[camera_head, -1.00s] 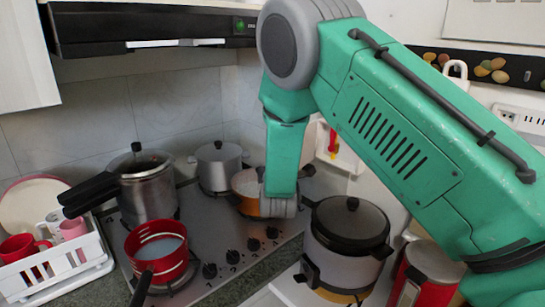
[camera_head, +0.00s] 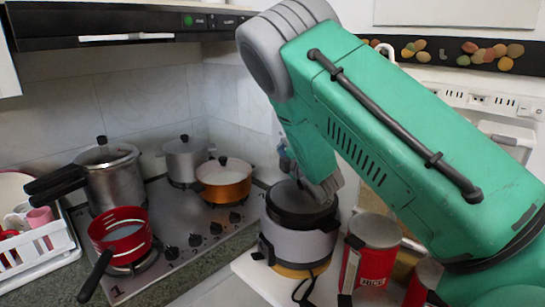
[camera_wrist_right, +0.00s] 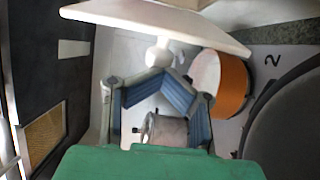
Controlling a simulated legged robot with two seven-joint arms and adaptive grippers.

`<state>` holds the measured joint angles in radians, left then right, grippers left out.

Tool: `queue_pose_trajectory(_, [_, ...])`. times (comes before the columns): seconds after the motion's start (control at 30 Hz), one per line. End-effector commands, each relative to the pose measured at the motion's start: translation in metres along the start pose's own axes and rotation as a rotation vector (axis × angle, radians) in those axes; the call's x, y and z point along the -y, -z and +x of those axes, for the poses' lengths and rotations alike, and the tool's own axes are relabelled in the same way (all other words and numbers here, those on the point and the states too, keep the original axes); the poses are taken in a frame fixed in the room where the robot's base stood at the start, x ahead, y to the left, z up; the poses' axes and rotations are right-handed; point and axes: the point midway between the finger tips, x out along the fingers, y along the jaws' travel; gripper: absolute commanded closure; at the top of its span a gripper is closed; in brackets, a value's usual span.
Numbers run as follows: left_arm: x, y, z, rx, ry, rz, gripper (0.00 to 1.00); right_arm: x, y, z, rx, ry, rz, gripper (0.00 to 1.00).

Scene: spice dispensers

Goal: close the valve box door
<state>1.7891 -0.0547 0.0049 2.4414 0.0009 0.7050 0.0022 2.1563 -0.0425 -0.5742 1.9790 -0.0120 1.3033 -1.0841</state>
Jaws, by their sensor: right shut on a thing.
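A flat white panel with a short round knob, which looks like the valve box door (camera_wrist_right: 155,22), crosses the top of the right wrist view. My right gripper (camera_wrist_right: 158,74) has its blue-padded fingers drawn together at the door's knob (camera_wrist_right: 158,53) and is shut on it. In the head view my green right arm reaches toward the back wall, and the gripper (camera_head: 285,155) shows only as a small bluish bit beside the arm. The arm hides the valve box there, so I cannot tell how far the door stands open. My left gripper is out of view.
A grey cooker with a black lid (camera_head: 300,205) stands just below my right arm. An orange pot (camera_head: 224,180), a red saucepan (camera_head: 121,236) and other pots stand on the hob to the left. Red canisters (camera_head: 369,250) stand to the right.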

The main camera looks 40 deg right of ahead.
Motion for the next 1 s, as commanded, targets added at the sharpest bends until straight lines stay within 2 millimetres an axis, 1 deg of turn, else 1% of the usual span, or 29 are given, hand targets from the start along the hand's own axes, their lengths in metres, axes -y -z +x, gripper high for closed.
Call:
queue_pose_trajectory(0.03, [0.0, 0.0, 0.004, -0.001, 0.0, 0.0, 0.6, -0.003, -0.007, 0.001, 0.001, -0.01, -0.004, 1.0])
queue_pose_trajectory(0.2, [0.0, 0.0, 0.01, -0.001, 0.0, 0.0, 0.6, -0.003, -0.029, -0.004, -0.002, -0.01, -0.003, 1.0])
queue_pose_trajectory(0.4, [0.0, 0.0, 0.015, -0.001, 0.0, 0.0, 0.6, -0.004, -0.049, -0.005, -0.003, -0.013, -0.003, 1.0])
queue_pose_trajectory(0.5, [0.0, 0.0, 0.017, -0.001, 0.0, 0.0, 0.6, -0.005, -0.056, -0.005, -0.004, -0.013, -0.002, 1.0])
queue_pose_trajectory(0.73, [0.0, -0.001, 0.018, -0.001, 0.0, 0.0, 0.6, -0.005, -0.065, -0.004, -0.004, -0.013, -0.002, 1.0])
queue_pose_trajectory(1.0, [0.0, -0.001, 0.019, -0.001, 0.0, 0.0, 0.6, -0.006, -0.068, -0.004, -0.003, -0.015, -0.002, 1.0])
